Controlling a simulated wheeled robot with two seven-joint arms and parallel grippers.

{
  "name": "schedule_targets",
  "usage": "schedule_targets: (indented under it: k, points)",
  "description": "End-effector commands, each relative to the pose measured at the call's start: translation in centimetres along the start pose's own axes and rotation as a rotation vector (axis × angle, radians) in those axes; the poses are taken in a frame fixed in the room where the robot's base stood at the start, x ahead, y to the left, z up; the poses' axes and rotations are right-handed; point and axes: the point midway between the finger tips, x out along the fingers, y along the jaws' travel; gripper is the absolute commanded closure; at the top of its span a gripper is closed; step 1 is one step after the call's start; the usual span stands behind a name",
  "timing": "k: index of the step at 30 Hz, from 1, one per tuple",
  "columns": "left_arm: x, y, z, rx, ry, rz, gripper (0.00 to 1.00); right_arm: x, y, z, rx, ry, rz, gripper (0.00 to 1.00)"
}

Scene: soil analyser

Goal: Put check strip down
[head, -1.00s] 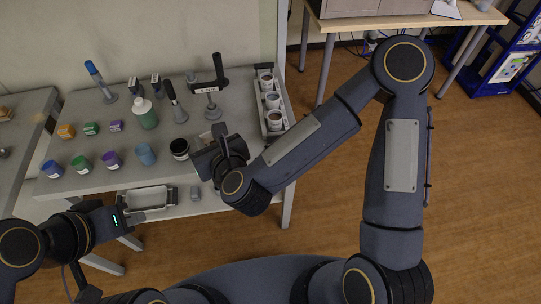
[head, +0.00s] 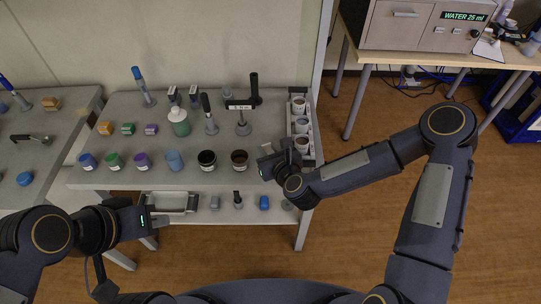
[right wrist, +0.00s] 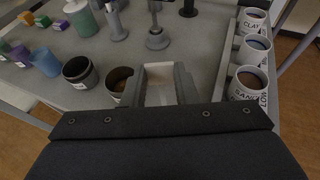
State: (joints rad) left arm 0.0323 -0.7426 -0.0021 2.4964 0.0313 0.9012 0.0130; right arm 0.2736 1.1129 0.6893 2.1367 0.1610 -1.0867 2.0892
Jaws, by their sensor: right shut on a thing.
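My right gripper (head: 270,162) is over the front right of the grey bench, just left of the rack of cups. In the right wrist view its two grey fingers (right wrist: 160,88) are shut on a pale flat strip (right wrist: 159,80), which I take for the check strip. Its lower end is hidden by the gripper body, and I cannot tell whether it touches the bench. My left gripper (head: 165,209) is at the bench's front left, beside a grey rectangular tray (head: 172,195). I cannot tell whether its fingers are apart.
The rack (head: 316,135) holds white labelled cups (head: 299,104). A dark cup (head: 207,160) and a brown-filled cup (head: 239,160) stand left of my right gripper. Coloured pots, blocks, a green bottle (head: 179,121) and upright tools fill the bench (head: 225,178). A machine reads "WATER 25 ml" (head: 466,16).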

Motion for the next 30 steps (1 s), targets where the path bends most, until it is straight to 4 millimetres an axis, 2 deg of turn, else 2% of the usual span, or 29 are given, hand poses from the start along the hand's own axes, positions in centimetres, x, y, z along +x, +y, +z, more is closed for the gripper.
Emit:
schedule_targets:
  k: [2,8,21,22,26,30]
  points:
    - [-0.1,0.1,-0.1,0.000,0.000,0.000,1.00,0.6,-0.7,-0.8,0.001,0.004,-0.004,0.87]
    - [-0.1,0.1,-0.1,0.000,0.000,0.000,1.00,1.6,-0.6,-3.3,0.001,0.003,-0.001,0.87]
    - [0.3,-0.2,0.2,0.000,0.000,0.000,1.00,1.8,-0.6,-3.9,0.001,0.001,-0.002,0.87]
    - [0.2,-0.1,0.1,0.000,0.000,0.000,1.00,1.8,-0.6,-3.8,0.001,0.000,-0.002,0.71]
    - [0.2,-0.1,0.1,0.000,0.000,0.000,1.00,1.7,-0.6,-3.7,0.001,0.001,-0.002,0.54]
    - [0.2,-0.1,0.1,0.000,0.000,0.000,1.00,1.7,-0.6,-3.7,0.001,0.001,-0.002,0.52]
